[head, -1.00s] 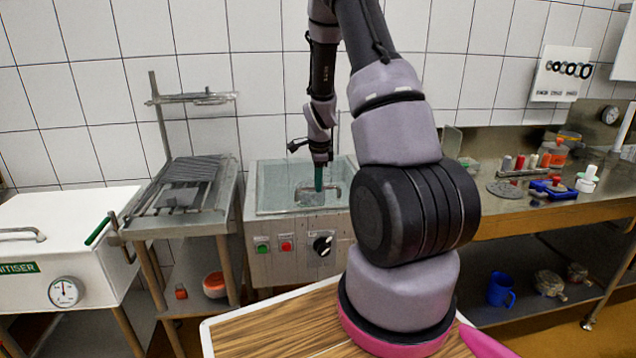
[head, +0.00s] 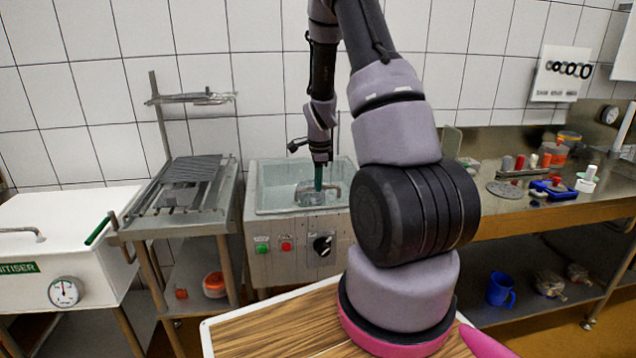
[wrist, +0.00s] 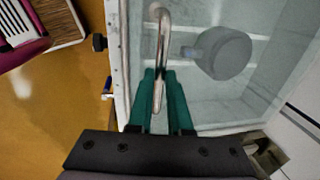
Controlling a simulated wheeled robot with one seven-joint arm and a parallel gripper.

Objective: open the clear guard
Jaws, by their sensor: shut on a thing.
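The clear guard (head: 275,187) is a see-through cover on the top of a steel machine (head: 285,225) against the tiled wall. It looks flat and closed, and in the wrist view (wrist: 275,70) a round grey thing (wrist: 222,53) shows through it. A bent steel handle (head: 332,189) stands at the guard's front; it also shows in the wrist view (wrist: 163,35). My gripper (head: 319,183), with green fingers, reaches down onto the handle. In the wrist view my gripper (wrist: 159,82) has the bar between its fingertips and is shut on it.
The machine's front has a green button (head: 262,248), a red button (head: 286,246) and a black knob (head: 323,243). A steel rack table (head: 185,222) and a white sanitiser box (head: 65,215) stand at left. A steel bench (head: 500,215) with small items stands at right.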

